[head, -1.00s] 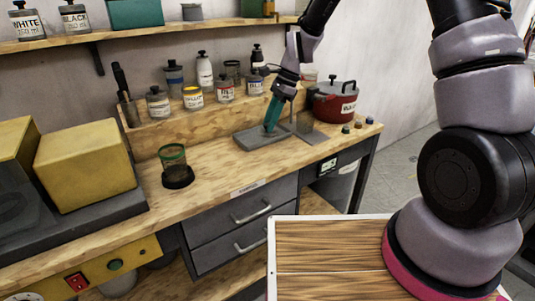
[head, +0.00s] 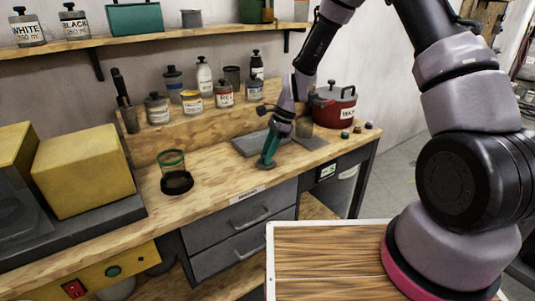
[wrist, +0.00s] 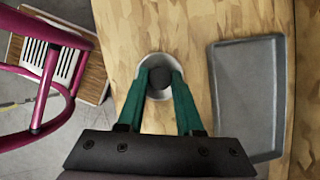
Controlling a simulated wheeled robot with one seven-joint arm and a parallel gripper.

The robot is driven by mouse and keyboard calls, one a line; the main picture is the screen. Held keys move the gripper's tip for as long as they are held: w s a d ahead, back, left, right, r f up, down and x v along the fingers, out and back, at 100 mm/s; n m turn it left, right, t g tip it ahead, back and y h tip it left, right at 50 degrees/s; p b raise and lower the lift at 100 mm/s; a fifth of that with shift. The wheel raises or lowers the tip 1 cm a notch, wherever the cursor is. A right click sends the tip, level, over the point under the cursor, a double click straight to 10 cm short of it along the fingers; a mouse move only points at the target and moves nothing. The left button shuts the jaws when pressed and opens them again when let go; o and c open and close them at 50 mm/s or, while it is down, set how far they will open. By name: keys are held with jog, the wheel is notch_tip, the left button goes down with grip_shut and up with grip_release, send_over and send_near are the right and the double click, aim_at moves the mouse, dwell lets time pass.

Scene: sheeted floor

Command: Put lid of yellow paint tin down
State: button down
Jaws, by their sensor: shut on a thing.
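My gripper (head: 265,163) is low over the bench top (head: 222,165), in front of the grey tray. In the wrist view its two teal fingers (wrist: 159,80) are shut on the dark knob of the lid (wrist: 158,94), whose pale round disc shows around the knob. I cannot tell whether the lid touches the wood; the fingers mostly hide it in the head view. The yellow-labelled paint tin (head: 191,104) stands on the raised wooden rack with no knob on top.
The grey tray (wrist: 247,100) lies just right of the lid in the wrist view. Bare wood lies between the jar and my gripper.

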jog(key=shift+f, duration=0.1)
jog(key=c, duration=0.6)
grip_release()
jog(key=shift+o, duration=0.2)
jog(key=d+r+n+t, duration=0.1)
jog(key=d+r, duration=0.4)
jog(key=r, duration=0.6)
jog(key=d+r+n+t, duration=0.1)
jog(key=d+r, duration=0.4)
jog(key=r, duration=0.5)
jog(key=s+d+r+n+t+h, duration=0.1)
jog(key=s+d+r+n+t, duration=0.2)
jog(key=s+d+r, duration=0.4)
jog(key=s+d+r+n+t+h, duration=0.1)
jog(key=s+d+r+n+t, duration=0.2)
jog(key=s+r, duration=0.7)
jog(key=s+d+n, duration=0.2)
jog(key=s+d, duration=0.1)
jog(key=d, duration=0.1)
jog(key=shift+d+t, duration=0.15)
jog(key=shift+t, duration=0.15)
